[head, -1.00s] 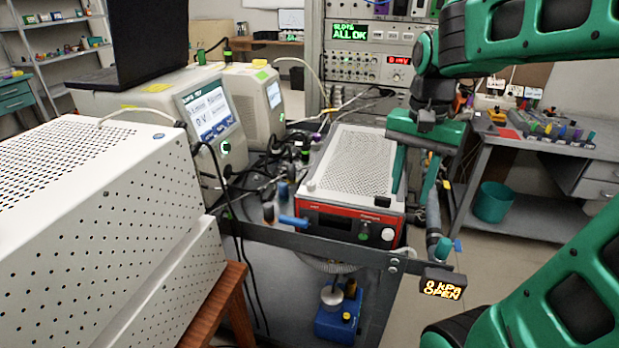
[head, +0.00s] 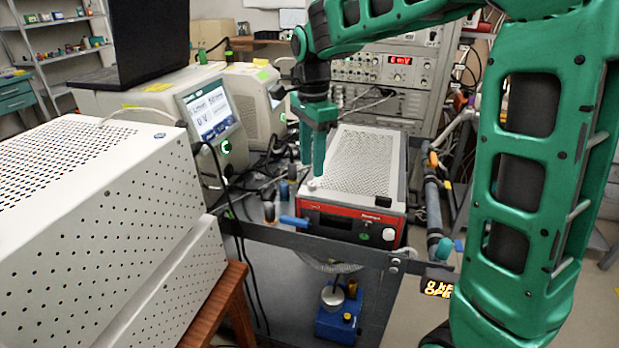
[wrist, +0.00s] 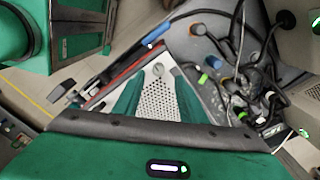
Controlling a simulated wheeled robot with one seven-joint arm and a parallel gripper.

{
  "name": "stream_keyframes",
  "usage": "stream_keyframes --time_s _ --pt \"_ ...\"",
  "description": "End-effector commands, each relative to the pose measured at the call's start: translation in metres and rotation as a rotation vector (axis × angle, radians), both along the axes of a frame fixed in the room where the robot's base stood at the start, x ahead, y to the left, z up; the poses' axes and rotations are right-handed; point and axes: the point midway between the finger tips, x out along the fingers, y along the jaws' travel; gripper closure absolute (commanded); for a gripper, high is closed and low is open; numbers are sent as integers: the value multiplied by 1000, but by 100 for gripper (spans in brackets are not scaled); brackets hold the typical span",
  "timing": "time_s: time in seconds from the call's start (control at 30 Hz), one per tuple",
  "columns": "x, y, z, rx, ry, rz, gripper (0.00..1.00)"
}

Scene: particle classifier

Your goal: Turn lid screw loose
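The red-fronted device (head: 350,228) sits on the cart with a white perforated lid (head: 362,160) on top. A small light round screw (head: 313,184) is at the lid's front left corner. In the wrist view the screw (wrist: 158,69) shows as a silver disc between the two fingertips. My gripper (head: 316,174) points down over that corner, seen nearly edge-on in the head view. In the wrist view the green fingers of my gripper (wrist: 159,76) are apart, with the lid visible between them. I cannot tell whether the tips are level with the screw or above it.
A blue handle (head: 294,221) sticks out at the device's front left. Cables (head: 262,172) and monitors (head: 205,115) stand close on the left. A large white perforated box (head: 110,190) fills the near left. A blue pump (head: 338,318) is on the lower shelf.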

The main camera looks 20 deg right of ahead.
Motion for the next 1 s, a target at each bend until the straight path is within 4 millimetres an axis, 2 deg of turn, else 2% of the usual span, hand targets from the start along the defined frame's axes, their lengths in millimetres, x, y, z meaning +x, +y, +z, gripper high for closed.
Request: stream_keyframes --time_s 0.1,0.3,0.5,0.73,0.77,0.9,1.0 --pt "-1 -1 -21 0 2 -1 62" --pt "0 -2 -45 0 0 -2 62" --pt "0 -2 -54 0 0 -2 62" --pt "0 -2 -54 0 -1 -2 62" --pt "0 -2 -54 0 -1 -2 67" --pt "0 -2 -54 0 -2 -2 100" --pt "1 3 -53 0 -3 1 100"
